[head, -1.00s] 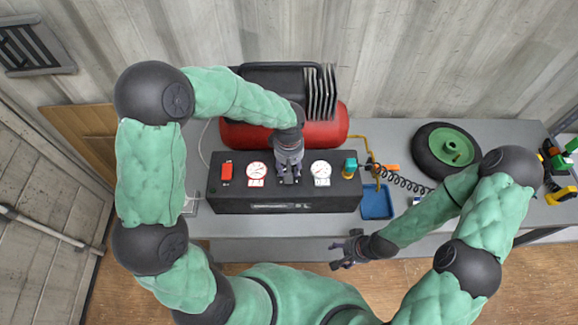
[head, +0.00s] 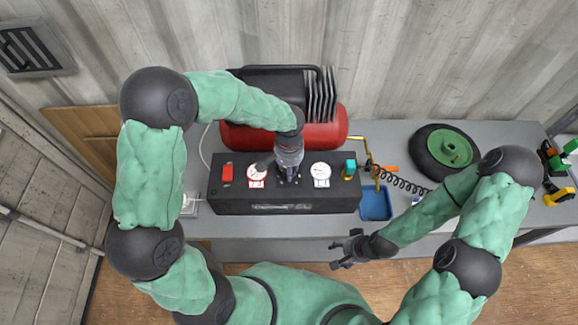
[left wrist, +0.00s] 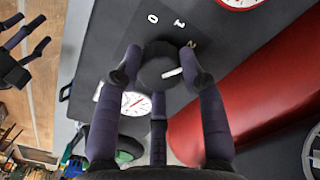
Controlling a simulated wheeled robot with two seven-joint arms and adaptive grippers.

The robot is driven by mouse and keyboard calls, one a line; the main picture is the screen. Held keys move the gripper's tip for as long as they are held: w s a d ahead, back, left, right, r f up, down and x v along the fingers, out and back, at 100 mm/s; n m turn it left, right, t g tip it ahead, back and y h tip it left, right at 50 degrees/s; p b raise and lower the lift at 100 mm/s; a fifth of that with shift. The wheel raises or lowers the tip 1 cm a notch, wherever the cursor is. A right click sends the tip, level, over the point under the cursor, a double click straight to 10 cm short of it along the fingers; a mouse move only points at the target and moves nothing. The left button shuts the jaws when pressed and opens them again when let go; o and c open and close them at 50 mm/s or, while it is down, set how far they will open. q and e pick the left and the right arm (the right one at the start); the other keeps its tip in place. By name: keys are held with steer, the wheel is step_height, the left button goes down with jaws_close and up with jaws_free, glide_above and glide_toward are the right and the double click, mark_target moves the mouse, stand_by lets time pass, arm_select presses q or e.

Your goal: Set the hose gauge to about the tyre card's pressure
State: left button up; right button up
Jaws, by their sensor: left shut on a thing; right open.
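My left gripper (head: 289,176) is at the middle of the black control box (head: 285,206), between its two gauges. In the left wrist view its fingers (left wrist: 163,72) are shut around a black knob (left wrist: 160,66) with a white mark, beside printed numbers. The right gauge (head: 321,171), nearest the hose, also shows in the left wrist view (left wrist: 136,103). The left gauge (head: 257,175) has a red rim; a dark gripper part partly covers it. The needle readings are too small to read. I cannot make out the tyre card. My right gripper (head: 347,250) is open and empty before the bench's front edge.
A red compressor tank (head: 325,134) stands behind the box. A red switch (head: 227,173) and a teal-topped fitting (head: 350,168) are on the box. To the right are a coiled black hose (head: 405,185), a blue tray (head: 376,205) and a green-hubbed tyre (head: 447,150).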

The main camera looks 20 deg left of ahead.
arm_select(q)
steer(key=m+p, duration=0.1)
steer(key=m, duration=0.4)
steer(key=shift+m+p, duration=0.3)
steer(key=shift+p, duration=0.05)
steer(key=m+p, duration=0.2)
steer(key=m, duration=0.4)
steer(key=shift+p, duration=0.3)
steer(key=shift+m, duration=0.3)
steer(key=o, duration=1.2)
steer(key=shift+c, duration=0.2)
step_height(320, 180, up, 12)
